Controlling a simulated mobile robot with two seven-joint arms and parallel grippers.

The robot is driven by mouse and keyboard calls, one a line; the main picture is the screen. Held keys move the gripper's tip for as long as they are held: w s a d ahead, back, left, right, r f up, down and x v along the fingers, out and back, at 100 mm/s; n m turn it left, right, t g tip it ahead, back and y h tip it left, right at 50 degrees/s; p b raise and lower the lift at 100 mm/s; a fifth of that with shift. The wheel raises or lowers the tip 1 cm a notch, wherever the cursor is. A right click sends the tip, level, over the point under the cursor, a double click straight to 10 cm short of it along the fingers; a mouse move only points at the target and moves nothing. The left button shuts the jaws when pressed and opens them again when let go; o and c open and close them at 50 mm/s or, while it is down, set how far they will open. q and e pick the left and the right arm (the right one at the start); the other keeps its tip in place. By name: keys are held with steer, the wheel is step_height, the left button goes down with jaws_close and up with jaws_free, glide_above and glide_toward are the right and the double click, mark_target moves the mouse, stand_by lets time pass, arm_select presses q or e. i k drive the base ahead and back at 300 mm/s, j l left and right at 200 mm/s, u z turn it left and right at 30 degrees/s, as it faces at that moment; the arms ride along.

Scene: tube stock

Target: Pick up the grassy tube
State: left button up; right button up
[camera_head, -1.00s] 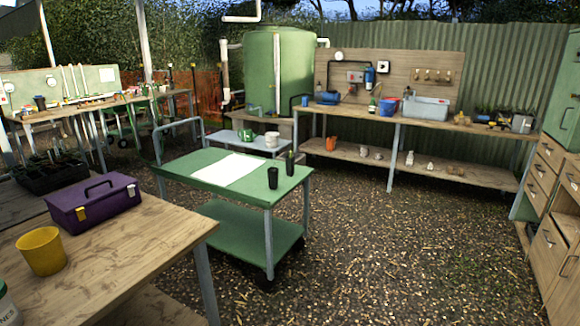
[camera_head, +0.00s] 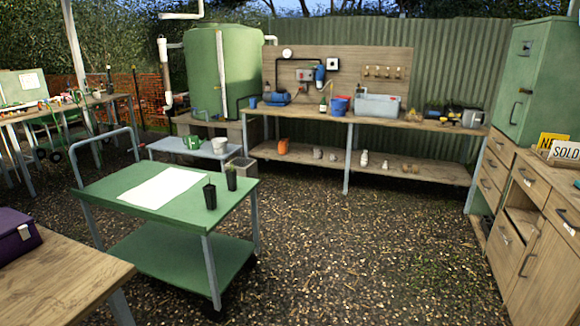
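A small dark tube with a green tuft on top (camera_head: 231,180) stands upright near the right end of the green cart's top (camera_head: 115,188); it looks like the grassy tube. Neither of my grippers shows in the view.
A wooden table (camera_head: 65,282) with a purple toolbox (camera_head: 18,240) is at the lower left. A long workbench (camera_head: 335,116) stands behind the cart. Drawer cabinets (camera_head: 530,195) line the right. The gravel ground (camera_head: 370,255) right of the cart is clear.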

mark_target(231, 176)
steer(key=i+z, duration=0.4)
steer(key=i, duration=0.8)
steer(key=i+l+u, duration=0.1)
steer(key=i+u, duration=0.3)
steer(key=i+l+u, duration=0.4)
steer(key=i, duration=0.15)
steer(key=i+l+u, duration=0.2)
steer(key=u, duration=0.3)
steer(key=i+l+u, duration=0.3)
steer(key=u, duration=0.15)
steer(key=i+l+u, duration=0.15)
steer(key=l+u, duration=0.2)
steer(key=i+l+u, duration=0.15)
steer(key=l+u, duration=0.15)
steer(key=l, duration=0.15)
steer(key=l+u, duration=0.35)
steer(key=i+l, duration=0.05)
